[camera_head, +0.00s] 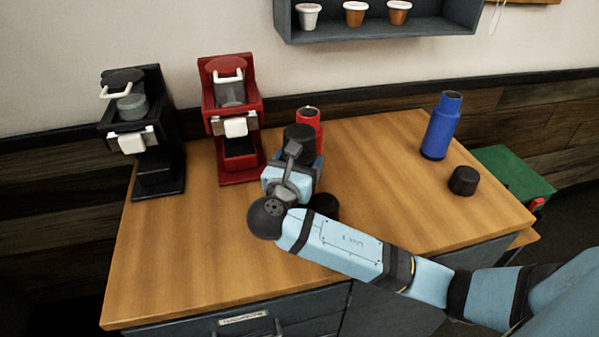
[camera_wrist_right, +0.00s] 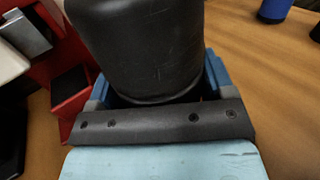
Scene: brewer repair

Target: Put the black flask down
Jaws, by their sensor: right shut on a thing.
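The black flask (camera_head: 299,136) is in my right gripper (camera_head: 293,172), in front of the red flask. In the head view its top shows above the gripper, and its lower part is hidden by the gripper and wrist. In the right wrist view the black flask (camera_wrist_right: 140,48) fills the upper middle, between the blue fingers of my right gripper (camera_wrist_right: 158,88), which is shut on it. It looks roughly upright; I cannot tell whether its base touches the wooden table (camera_head: 205,262). My left gripper is not in view.
The red flask (camera_head: 311,121) stands close behind the black one. A red brewer (camera_head: 241,172) and a black brewer (camera_head: 158,172) stand left. A blue flask (camera_head: 438,135) and a black cap (camera_head: 463,181) are right. Another dark round piece (camera_head: 325,205) sits beside my wrist. The table's front left is clear.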

